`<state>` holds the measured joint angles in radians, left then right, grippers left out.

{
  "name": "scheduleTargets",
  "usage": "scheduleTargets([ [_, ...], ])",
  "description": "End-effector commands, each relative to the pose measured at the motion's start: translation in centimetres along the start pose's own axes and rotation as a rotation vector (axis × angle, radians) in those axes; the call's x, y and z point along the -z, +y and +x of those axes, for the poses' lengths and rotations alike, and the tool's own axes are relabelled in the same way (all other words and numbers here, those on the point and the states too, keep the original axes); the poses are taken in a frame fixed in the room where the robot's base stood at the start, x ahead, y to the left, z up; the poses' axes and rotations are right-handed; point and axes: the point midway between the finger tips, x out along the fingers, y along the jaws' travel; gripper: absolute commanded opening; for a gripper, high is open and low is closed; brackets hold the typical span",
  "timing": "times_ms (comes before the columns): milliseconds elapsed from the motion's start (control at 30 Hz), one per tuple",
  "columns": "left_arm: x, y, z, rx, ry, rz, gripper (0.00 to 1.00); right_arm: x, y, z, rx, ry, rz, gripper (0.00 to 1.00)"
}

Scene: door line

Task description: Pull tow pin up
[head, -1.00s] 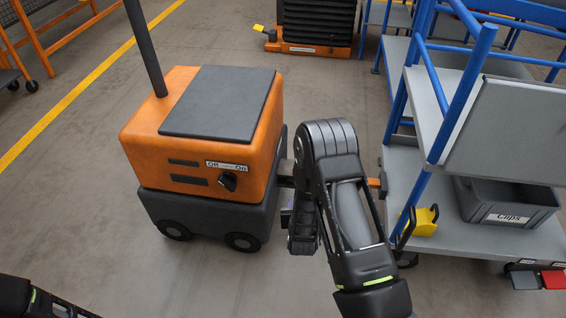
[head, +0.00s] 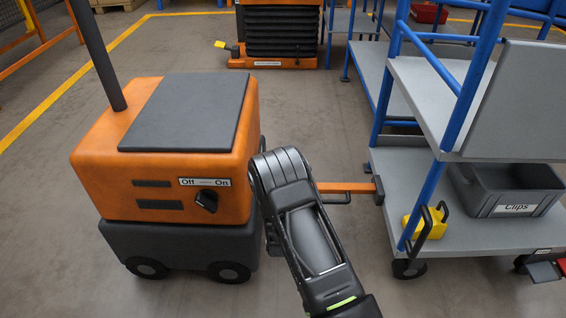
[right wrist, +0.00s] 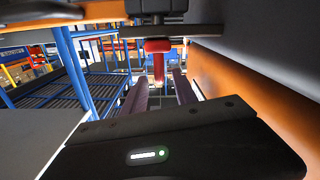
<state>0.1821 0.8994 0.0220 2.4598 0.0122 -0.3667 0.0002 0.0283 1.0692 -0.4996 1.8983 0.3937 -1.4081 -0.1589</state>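A red tow pin (right wrist: 157,62) with a wide head shows in the right wrist view, just below a dark bracket (right wrist: 165,30). My right gripper (right wrist: 158,88) is open, its two purple-grey fingers apart. The pin lines up with the gap between them, seemingly just beyond the tips; I see no contact. In the head view my right forearm hides the pin and the right gripper, beside the orange tugger (head: 165,185). An orange tow bar (head: 345,187) runs from the cart towards the tugger, its near end hidden behind my arm. My left gripper is out of view.
The blue-framed cart (head: 480,240) stands at the right, with a grey Clips bin (head: 515,192) and a yellow item (head: 425,225) on its lower deck. The tugger's orange side (right wrist: 250,80) is close on the right in the wrist view. Open floor lies behind.

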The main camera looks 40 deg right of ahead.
Motion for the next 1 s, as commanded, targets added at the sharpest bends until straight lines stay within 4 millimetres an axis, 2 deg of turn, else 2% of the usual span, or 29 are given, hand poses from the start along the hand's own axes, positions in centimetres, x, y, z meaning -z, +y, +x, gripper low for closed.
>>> scheduleTargets([
  [267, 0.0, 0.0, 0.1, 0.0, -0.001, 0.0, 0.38, -0.7, 0.0, 1.0, 0.0, -0.014, 0.005, 0.34],
  [467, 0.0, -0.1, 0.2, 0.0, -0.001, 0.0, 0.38, 0.2, 0.5, 2.8, -0.01, 0.004, 0.004, 0.34],
  [667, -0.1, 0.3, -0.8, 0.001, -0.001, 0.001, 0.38, 0.3, 0.4, 5.2, -0.007, 0.001, 0.003, 0.34],
  [800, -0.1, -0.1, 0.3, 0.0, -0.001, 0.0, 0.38, -0.1, 0.1, 6.9, -0.002, 0.005, 0.0, 0.34],
  [1000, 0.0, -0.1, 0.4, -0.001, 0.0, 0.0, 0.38, 0.1, 0.1, 7.8, -0.001, 0.003, 0.0, 0.34],
])
